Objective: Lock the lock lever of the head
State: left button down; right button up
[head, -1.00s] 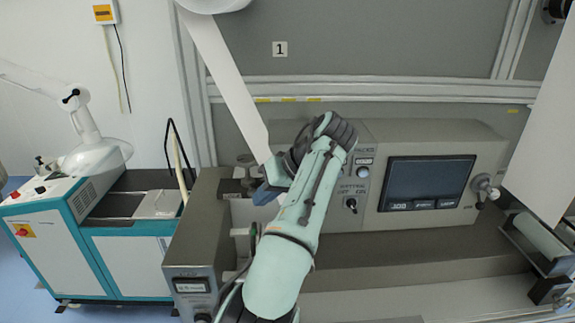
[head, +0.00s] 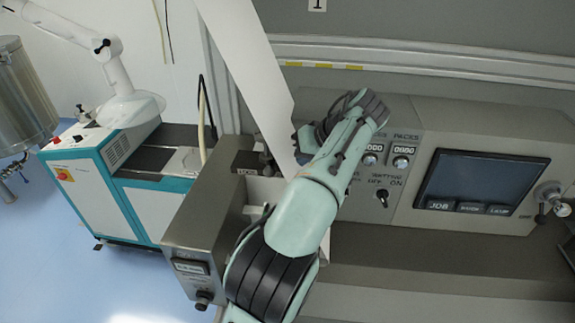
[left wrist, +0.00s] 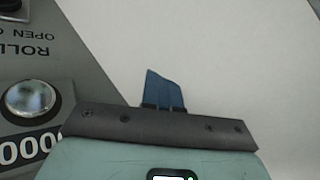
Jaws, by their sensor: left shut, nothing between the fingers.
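My left gripper (left wrist: 163,88) shows in the left wrist view as blue fingers shut together with nothing between them, in front of a white web. To the left of the gripper is a dark block (head: 248,160) on the machine's left head part, with a small label that seems to read LOCK. I cannot make out the lock lever itself or its position. My right gripper is in neither current view.
A control panel with a dark screen (head: 483,180) is right of my arm. A round button (left wrist: 31,98) and a counter show in the left wrist view. A teal and white cabinet (head: 95,200) stands at the left. Blue floor is free at lower left.

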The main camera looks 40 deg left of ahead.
aim_at(268, 164)
pick_arm(q)
jog(key=shift+x, duration=1.8)
pick_arm(e)
jog(key=shift+w, duration=0.1)
